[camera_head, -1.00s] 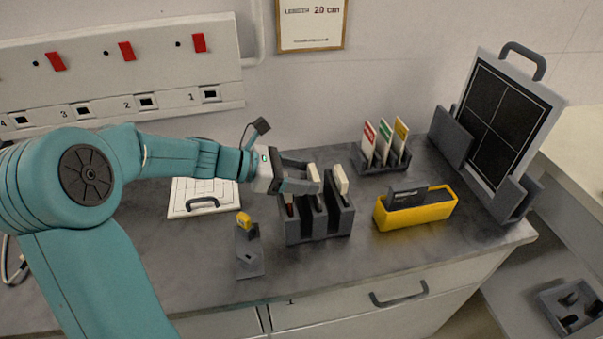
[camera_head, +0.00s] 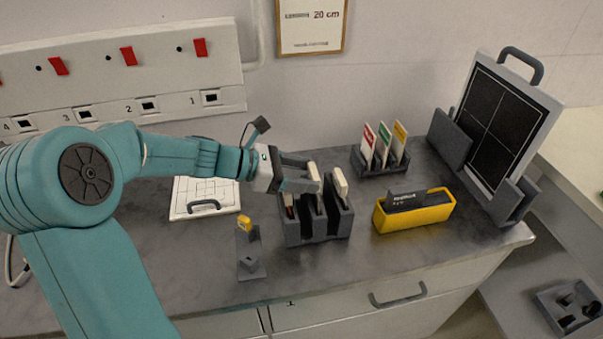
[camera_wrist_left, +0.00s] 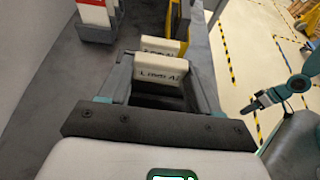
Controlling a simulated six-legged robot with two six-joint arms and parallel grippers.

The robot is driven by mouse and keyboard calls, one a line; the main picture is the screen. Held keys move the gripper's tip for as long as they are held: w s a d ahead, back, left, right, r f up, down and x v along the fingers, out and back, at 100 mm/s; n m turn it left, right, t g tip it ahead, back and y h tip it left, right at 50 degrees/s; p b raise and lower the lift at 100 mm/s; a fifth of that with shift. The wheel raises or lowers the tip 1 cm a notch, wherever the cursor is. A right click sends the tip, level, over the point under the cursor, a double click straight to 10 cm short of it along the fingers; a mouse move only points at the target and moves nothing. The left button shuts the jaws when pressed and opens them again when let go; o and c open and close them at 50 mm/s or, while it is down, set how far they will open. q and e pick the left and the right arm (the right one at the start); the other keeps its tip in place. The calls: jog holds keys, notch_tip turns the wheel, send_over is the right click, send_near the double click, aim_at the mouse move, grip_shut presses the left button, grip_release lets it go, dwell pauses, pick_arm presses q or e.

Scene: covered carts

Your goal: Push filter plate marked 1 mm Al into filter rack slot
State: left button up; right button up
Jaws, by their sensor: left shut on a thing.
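The dark grey filter rack (camera_head: 319,229) stands on the bench in the head view, with pale-topped plates upright in its slots. My left gripper (camera_head: 303,178) reaches in from the left and is shut on the middle pale plate (camera_head: 314,172), at the rack's top. In the left wrist view this filter plate (camera_wrist_left: 160,69) lies between the fingers, its label seeming to read "1 mm Al". Another pale plate (camera_wrist_left: 160,45) stands just beyond it. The held plate's lower part is hidden, so its depth in the slot cannot be told. My right gripper (camera_wrist_left: 262,101) shows small at the right edge.
A yellow box (camera_head: 415,218) with a dark insert stands right of the rack. A holder (camera_head: 381,166) with coloured cards is behind. A small grey stand (camera_head: 250,265) is at front left, a white gridded board (camera_head: 190,212) behind it. A framed panel (camera_head: 505,118) stands far right.

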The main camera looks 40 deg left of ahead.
pick_arm(q)
notch_tip(320, 180, up, 6)
jog(key=p, duration=0.5)
dwell(0.7)
jog(key=shift+r, duration=0.1)
jog(key=shift+p, duration=0.3)
dwell(1.1)
notch_tip(320, 180, down, 8)
jog(key=b, duration=0.6)
jog(key=shift+f+b, duration=0.2)
jog(key=shift+b, duration=0.2)
dwell(2.2)
jog(key=o, duration=1.2)
jog(key=shift+a+r, duration=0.1)
jog(key=v, duration=1.6)
